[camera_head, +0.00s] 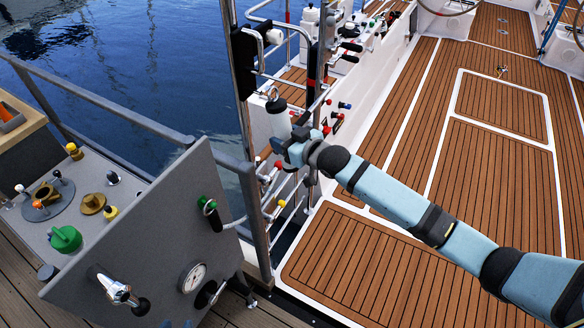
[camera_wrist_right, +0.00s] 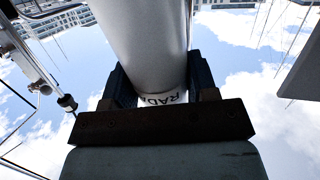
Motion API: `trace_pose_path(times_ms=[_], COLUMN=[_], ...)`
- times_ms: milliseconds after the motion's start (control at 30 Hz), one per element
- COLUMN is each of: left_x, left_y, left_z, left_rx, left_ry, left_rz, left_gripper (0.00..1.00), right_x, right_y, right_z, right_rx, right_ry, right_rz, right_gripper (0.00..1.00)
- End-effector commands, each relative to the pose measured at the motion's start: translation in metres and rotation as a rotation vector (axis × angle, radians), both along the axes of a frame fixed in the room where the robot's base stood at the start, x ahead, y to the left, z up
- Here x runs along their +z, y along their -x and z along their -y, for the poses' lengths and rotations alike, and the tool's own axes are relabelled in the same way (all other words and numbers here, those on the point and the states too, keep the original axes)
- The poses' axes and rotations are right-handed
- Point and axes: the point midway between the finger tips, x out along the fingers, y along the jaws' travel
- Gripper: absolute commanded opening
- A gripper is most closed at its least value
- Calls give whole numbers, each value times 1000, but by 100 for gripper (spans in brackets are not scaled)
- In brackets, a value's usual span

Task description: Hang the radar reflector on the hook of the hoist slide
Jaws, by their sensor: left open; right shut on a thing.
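The radar reflector (camera_head: 262,128) is a white cylinder with a black cap and a ring at its top. My right gripper (camera_head: 290,145) is shut on it, and it appears upright beside the metal post. In the right wrist view the reflector (camera_wrist_right: 145,40) rises between the dark fingers, with part of black lettering "RAD" showing.
A grey control panel (camera_head: 150,235) with levers, knobs and a gauge (camera_head: 192,278) stands at the lower left. A grey railing (camera_head: 95,110) runs along the water. Coloured-handled levers (camera_head: 275,190) crowd below my right gripper. The teak deck (camera_head: 400,260) is clear.

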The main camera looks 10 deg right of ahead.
Motion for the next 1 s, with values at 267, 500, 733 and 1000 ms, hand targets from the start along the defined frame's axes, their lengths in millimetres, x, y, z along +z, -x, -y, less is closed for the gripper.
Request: trace_pose_path(times_ms=[267, 500, 733, 1000], left_x=[0, 0, 0, 0], left_y=[0, 0, 0, 0], left_z=[0, 0, 0, 0], left_rx=[0, 1, 1, 1], left_ry=[0, 1, 1, 1], left_rz=[0, 0, 0, 0], left_gripper=[43, 43, 43, 43], right_x=[1, 1, 1, 1], right_y=[-1, -5, -9, -10], right_z=[-1, -5, -9, -10], right_rx=[0, 0, 0, 0], right_ry=[-1, -1, -1, -1], right_rz=[1, 2, 2, 1], right_gripper=[9, 9, 9, 9])
